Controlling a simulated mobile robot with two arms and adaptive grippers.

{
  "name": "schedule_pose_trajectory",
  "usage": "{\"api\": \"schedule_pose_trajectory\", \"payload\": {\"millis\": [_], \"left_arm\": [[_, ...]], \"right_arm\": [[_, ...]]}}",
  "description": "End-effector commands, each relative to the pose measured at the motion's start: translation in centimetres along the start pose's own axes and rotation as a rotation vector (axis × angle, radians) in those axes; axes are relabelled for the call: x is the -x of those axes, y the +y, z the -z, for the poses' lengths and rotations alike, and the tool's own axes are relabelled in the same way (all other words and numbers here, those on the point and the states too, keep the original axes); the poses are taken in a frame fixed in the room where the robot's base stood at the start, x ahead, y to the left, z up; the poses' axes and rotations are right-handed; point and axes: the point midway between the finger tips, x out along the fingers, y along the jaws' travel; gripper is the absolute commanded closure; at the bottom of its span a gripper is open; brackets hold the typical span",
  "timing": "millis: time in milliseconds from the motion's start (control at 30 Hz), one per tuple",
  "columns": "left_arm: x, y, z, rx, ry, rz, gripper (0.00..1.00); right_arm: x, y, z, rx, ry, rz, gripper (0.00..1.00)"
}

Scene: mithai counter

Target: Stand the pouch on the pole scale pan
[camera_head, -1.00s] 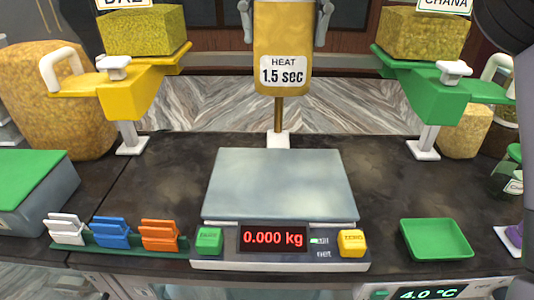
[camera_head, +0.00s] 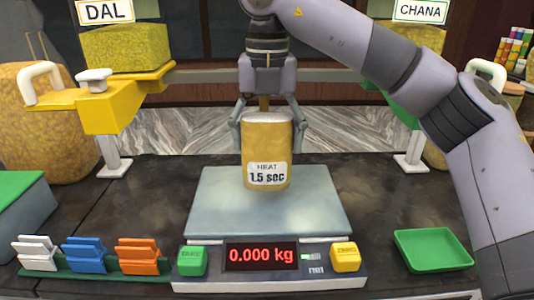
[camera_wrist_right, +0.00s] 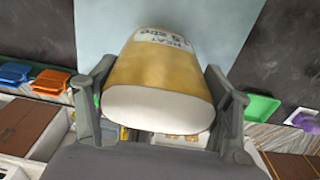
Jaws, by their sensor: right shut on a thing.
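The pouch (camera_head: 266,150) is golden with a white top and a label reading "HEAT 1.5 sec". My right gripper (camera_head: 267,122) is shut on its sides and holds it upright over the scale pan (camera_head: 215,205). The display (camera_head: 262,256) reads 0.000 kg. I cannot tell whether the pouch bottom touches the pan. In the right wrist view the pouch (camera_wrist_right: 160,85) sits between both fingers, with the pale pan (camera_wrist_right: 110,25) beyond it. My left gripper is not in view.
Yellow (camera_head: 110,105) and green (camera_head: 400,100) dispensers stand at the back left and right. A rack of white, blue and orange clips (camera_head: 84,255) is front left. A green tray (camera_head: 432,249) lies front right. The dark counter beside the pan is clear.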

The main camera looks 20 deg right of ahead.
Motion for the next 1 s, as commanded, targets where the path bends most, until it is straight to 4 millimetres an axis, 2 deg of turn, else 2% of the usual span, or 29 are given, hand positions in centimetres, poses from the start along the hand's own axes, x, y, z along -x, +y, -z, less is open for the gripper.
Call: {"api": "schedule_pose_trajectory", "payload": {"millis": [33, 133, 300, 600, 633, 900, 1000], "left_arm": [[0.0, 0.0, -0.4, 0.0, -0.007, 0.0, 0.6], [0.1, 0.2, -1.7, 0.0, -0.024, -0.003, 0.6], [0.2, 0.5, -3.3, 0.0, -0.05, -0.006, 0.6], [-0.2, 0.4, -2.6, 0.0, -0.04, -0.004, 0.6], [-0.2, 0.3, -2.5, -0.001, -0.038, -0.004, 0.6], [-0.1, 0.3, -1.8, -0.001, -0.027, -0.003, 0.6], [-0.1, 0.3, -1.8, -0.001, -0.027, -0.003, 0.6]], "right_arm": [[-1.0, 0.0, 0.0, 0.001, 0.006, 0.002, 0.43], [-2.4, 0.0, 0.0, 0.002, 0.006, 0.002, 0.43], [-3.1, 0.0, 0.0, -0.001, 0.002, 0.001, 0.43], [-3.5, 0.0, 0.0, -0.001, 0.002, 0.001, 0.43], [-3.5, 0.0, 0.0, -0.001, 0.002, 0.001, 0.26], [-3.4, 0.0, 0.0, 0.0, 0.002, 0.001, 0.07], [-3.4, 0.0, 0.0, 0.0, 0.002, 0.001, 0.06]]}}
